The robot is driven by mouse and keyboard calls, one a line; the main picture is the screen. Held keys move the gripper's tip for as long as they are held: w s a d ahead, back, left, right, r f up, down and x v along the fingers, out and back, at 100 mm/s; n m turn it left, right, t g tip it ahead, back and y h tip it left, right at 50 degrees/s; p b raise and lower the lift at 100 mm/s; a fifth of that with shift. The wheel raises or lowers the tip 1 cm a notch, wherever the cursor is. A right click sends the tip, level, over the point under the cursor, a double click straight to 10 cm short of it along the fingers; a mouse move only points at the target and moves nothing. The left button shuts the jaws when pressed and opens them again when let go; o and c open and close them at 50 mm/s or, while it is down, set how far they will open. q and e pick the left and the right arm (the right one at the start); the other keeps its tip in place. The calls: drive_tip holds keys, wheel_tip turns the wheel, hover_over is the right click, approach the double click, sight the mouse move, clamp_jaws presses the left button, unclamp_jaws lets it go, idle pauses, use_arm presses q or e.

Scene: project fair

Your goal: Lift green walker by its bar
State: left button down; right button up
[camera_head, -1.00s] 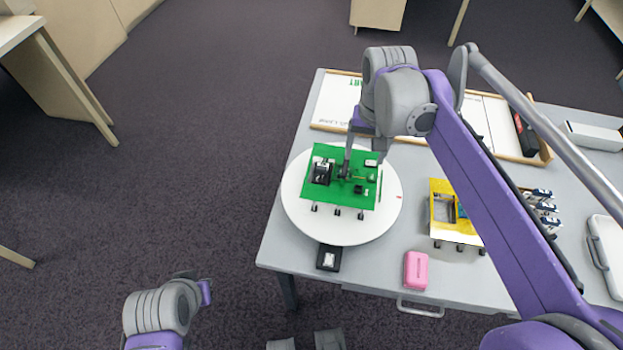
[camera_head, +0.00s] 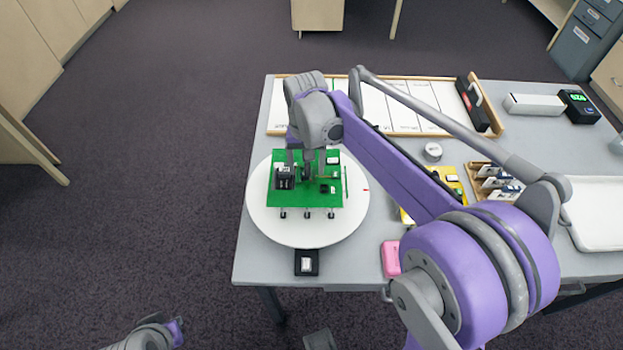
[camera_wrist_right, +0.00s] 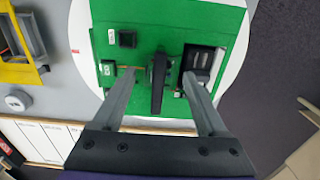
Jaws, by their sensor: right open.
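The green walker (camera_head: 290,196) is a flat green board on small legs, with black parts on top. It stands on the round white turntable (camera_head: 262,222). Its bar shows in the right wrist view as a dark upright piece (camera_wrist_right: 158,85) near the board's middle. My right gripper (camera_head: 307,164) is open and points down over the board. In the right wrist view its two fingers (camera_wrist_right: 158,76) lie on either side of the bar, with gaps on both sides. Whether the fingertips touch the board is unclear. Part of my left arm shows at the bottom left; its fingers are out of view.
A small black box (camera_head: 306,263) lies at the turntable's front edge. A pink case (camera_head: 390,258) and a yellow walker (camera_head: 450,180), partly hidden by my right arm, are to the right. A framed whiteboard (camera_head: 404,112) lies behind. Floor left of the table is clear.

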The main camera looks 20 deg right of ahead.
drive_tip(key=shift+f, duration=0.65)
clamp_jaws()
